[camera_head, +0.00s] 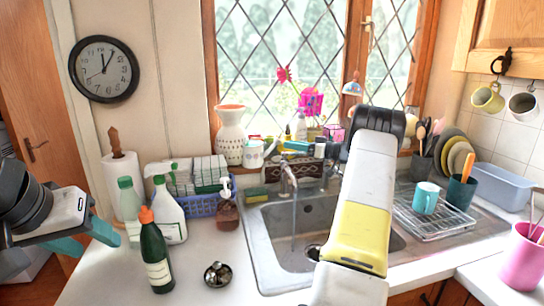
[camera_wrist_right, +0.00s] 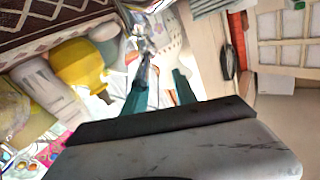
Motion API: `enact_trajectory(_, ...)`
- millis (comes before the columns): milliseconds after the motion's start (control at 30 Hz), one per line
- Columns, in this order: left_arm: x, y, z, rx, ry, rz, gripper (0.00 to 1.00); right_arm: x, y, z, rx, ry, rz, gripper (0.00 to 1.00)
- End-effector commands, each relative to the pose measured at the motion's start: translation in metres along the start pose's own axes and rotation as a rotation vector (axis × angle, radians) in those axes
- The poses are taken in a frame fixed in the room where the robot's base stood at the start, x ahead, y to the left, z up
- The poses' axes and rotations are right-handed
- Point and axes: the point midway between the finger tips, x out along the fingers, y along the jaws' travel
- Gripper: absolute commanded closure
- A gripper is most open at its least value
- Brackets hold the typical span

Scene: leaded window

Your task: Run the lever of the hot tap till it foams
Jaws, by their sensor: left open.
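The chrome tap (camera_head: 288,180) stands at the back left of the steel sink (camera_head: 262,235). A faint vertical streak shows under its spout; I cannot tell whether it is water. No lever can be made out clearly, and no foam is visible. My right arm crosses the sink in the head view and hides its own gripper. In the right wrist view the right gripper (camera_wrist_right: 160,88) has its two teal fingers apart. A shiny metal piece (camera_wrist_right: 143,45) shows beyond the left finger; contact is unclear. My left gripper (camera_head: 92,238) is open and empty at the far left.
A dark green bottle (camera_head: 156,255), a white spray bottle (camera_head: 170,215) and a soap dispenser (camera_head: 227,210) stand left of the sink. A metal strainer (camera_head: 217,274) lies in front. A drying rack (camera_head: 440,222) with a teal mug (camera_head: 426,198) stands right. The front-left counter has free room.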

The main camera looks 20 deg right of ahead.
Motion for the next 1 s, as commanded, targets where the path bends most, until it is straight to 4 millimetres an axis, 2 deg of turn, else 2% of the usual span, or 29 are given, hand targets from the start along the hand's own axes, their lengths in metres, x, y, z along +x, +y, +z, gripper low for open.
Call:
enact_trajectory(33, 0.000, 0.000, 0.000, 0.000, 0.000, 0.000, 0.50, -0.001, -0.007, -0.005, -0.001, 0.000, -0.001, 0.66)
enact_trajectory(600, 0.000, 0.000, 0.000, 0.000, 0.000, 0.000, 0.50, -0.041, -0.125, 0.008, 0.000, 0.000, 0.002, 0.66)
enact_trajectory(800, 0.000, 0.000, 0.000, 0.000, 0.000, 0.000, 0.50, -0.048, -0.148, 0.011, 0.000, 0.000, 0.000, 0.66)
enact_trajectory(1000, 0.000, 0.000, 0.000, 0.000, 0.000, 0.000, 0.50, -0.050, -0.153, 0.012, -0.001, 0.000, 0.000, 0.66)
